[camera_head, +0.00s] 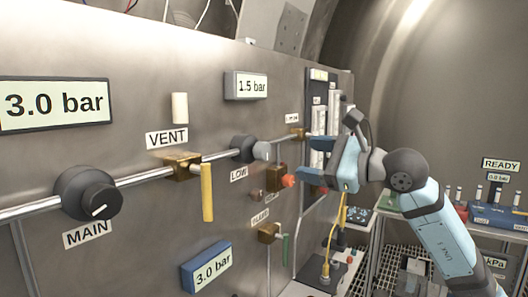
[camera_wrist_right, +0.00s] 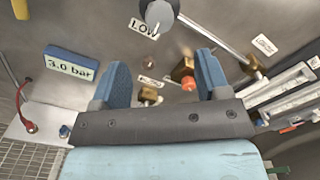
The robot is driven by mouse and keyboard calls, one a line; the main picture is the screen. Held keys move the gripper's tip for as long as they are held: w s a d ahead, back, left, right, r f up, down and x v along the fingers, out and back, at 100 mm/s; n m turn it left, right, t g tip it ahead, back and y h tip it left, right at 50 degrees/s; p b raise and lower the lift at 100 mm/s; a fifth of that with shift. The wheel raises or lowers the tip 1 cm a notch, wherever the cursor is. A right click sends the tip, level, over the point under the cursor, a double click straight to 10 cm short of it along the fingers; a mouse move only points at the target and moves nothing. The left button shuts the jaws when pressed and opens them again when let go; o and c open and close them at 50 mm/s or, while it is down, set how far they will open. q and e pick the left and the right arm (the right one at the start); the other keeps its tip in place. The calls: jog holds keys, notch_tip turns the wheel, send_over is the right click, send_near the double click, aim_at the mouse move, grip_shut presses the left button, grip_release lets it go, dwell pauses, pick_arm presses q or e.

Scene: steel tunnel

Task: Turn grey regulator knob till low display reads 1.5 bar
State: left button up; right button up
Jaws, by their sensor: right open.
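The grey regulator knob (camera_head: 262,150) sits on a dark body above the LOW label on the steel panel. It shows at the top edge of the right wrist view (camera_wrist_right: 159,14), partly cut off. The display (camera_head: 250,86) above it reads 1.5 bar. My right gripper (camera_head: 315,161) is open and empty, to the right of the knob and apart from it. In the right wrist view its two blue fingers (camera_wrist_right: 162,68) point at the panel below the knob. My left gripper is not in view.
An orange-red knob (camera_head: 288,181) on a brass valve is close to my right fingers. A yellow VENT lever (camera_head: 207,192) and black MAIN knob (camera_head: 88,194) are left along the pipe. A large display (camera_head: 55,104) and blue-framed display (camera_head: 207,268) both read 3.0 bar.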

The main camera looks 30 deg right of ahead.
aim_at(267, 153)
jog(key=p+x, duration=0.2)
jog(key=x, duration=0.9)
